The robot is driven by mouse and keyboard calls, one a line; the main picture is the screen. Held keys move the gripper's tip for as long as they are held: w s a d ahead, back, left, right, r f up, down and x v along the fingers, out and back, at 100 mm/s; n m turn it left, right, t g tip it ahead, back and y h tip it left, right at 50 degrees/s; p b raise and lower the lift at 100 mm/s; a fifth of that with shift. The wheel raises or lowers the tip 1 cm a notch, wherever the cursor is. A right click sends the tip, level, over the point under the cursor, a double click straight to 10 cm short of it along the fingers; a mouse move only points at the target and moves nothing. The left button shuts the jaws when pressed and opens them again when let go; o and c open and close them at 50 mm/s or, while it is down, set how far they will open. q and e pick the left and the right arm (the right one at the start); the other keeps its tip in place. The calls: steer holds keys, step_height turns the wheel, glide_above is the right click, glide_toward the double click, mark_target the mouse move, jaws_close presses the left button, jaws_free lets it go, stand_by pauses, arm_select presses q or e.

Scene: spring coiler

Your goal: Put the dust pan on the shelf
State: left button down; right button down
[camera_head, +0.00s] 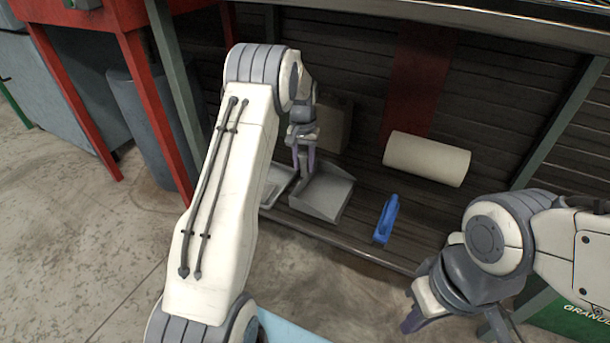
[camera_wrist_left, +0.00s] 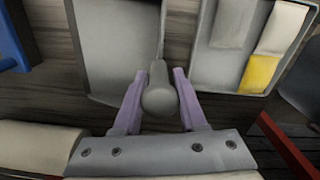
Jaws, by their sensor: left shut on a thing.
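The grey dust pan (camera_head: 322,192) is at the lower shelf (camera_head: 360,215), near its front edge, with its open scoop toward the front. I cannot tell whether it rests on the slats or hangs just above them. My left gripper (camera_head: 303,168) reaches down behind the scoop and is shut on the pan's handle. In the left wrist view the rounded grey handle (camera_wrist_left: 158,95) sits between the purple fingers, with the pan's scoop (camera_wrist_left: 115,50) beyond. My right gripper (camera_head: 452,325) is at the lower right, away from the shelf, its fingers apart and empty.
A grey tray (camera_wrist_left: 195,60) with cloths and a yellow item lies beside the pan. A blue tool (camera_head: 386,219) and a white roll (camera_head: 427,159) lie to the right on the shelf. A brown box (camera_head: 335,122) stands behind. A worktop edge (camera_head: 440,15) overhangs the shelf.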

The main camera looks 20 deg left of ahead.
mark_target(304, 151)
arm_select(q)
step_height(304, 151, down, 3)
steer(key=shift+f+b, duration=0.15)
steer(key=shift+b, duration=0.9)
steer(key=shift+c, duration=2.3)
jaws_free()
steer(key=shift+d, duration=0.1)
step_height(304, 151, up, 8)
steer(key=p, duration=0.5)
steer(key=shift+f+p, duration=0.1)
steer(key=shift+p, duration=0.25)
